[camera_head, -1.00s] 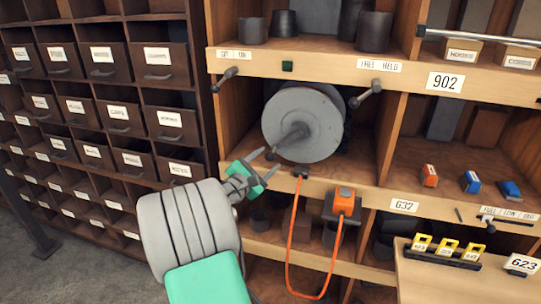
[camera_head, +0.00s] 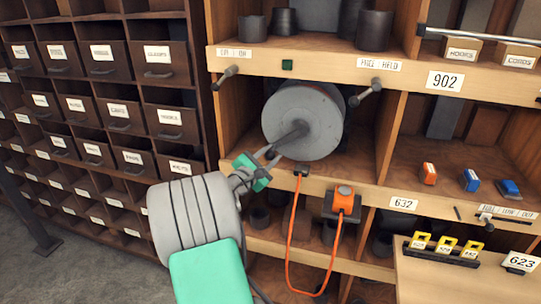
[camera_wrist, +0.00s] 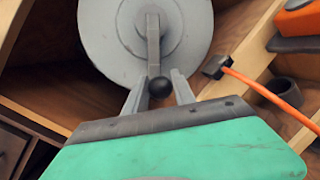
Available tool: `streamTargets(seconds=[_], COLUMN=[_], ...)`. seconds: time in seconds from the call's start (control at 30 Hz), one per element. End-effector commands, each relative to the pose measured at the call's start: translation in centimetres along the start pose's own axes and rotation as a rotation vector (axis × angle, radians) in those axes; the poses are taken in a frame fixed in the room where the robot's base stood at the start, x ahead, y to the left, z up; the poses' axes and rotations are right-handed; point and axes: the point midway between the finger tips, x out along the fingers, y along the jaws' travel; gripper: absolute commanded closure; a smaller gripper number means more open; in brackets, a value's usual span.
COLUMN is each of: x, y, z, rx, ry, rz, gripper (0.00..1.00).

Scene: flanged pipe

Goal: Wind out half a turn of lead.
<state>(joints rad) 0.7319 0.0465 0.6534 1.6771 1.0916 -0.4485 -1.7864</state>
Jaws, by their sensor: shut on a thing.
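A grey reel (camera_head: 303,120) sits in the open bay of the shelf, its round face toward me. A crank arm (camera_wrist: 153,45) runs from the reel's hub down to a dark round knob (camera_wrist: 160,87) in the wrist view. My gripper (camera_head: 269,155) is at the reel's lower left, and in the wrist view (camera_wrist: 160,88) its two fingers stand either side of the knob, shut on it. An orange lead (camera_head: 291,230) hangs in a loop from a dark plug (camera_head: 302,171) on the shelf edge to an orange-topped box (camera_head: 343,203).
Two levers, left (camera_head: 226,75) and right (camera_head: 370,92), jut out above the reel's bay. A wooden ledge (camera_head: 450,276) with yellow-tagged pieces (camera_head: 446,245) stands at lower right. Dark drawers (camera_head: 110,112) fill the left. Small blocks (camera_head: 470,181) lie in the right bay.

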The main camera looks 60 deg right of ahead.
Motion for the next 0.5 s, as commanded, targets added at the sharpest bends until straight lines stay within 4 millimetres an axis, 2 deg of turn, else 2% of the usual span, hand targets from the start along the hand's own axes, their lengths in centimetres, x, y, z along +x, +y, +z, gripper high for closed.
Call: streamTargets(seconds=[0.1,0.5], x=[-0.01,-0.01], y=[-0.04,-0.06], z=[-0.02,-0.03], rx=[0.000,-0.001], ry=[0.000,0.001], rz=[-0.001,-0.001], gripper=[1.00,1.00])
